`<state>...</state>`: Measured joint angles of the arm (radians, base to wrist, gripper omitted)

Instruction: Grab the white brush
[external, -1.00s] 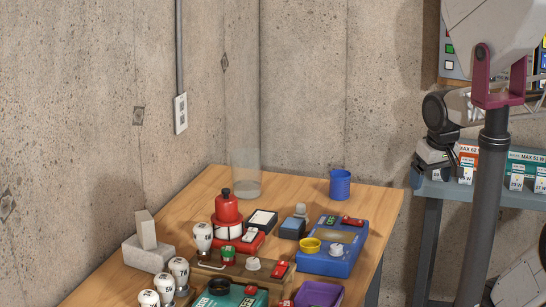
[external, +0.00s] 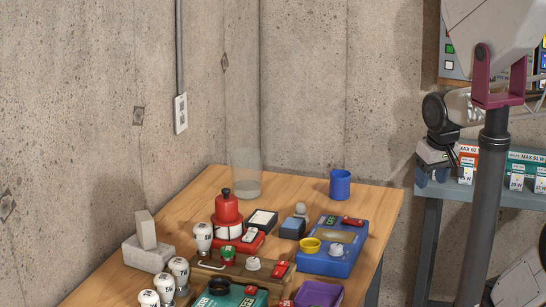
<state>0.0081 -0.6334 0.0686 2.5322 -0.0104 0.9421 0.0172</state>
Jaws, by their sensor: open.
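No object clearly reads as a white brush in the external view. Pale candidates are a whitish block with an upright slab (external: 148,256) at the table's left and white-topped knobs (external: 179,268) at the front left. A small grey-white round piece (external: 300,209) stands by a blue-grey block near the middle. My gripper (external: 434,176) hangs at the right, in front of the shelf and apart from the table objects. It is empty and its fingers are small and partly unclear.
The wooden table (external: 290,187) is crowded at its front with a red-and-white container (external: 227,208), a blue device (external: 345,258), a teal box (external: 240,297) and a purple tray (external: 330,292). A blue cup (external: 340,184) and clear cylinder (external: 246,180) stand at the back. Concrete walls close the corner.

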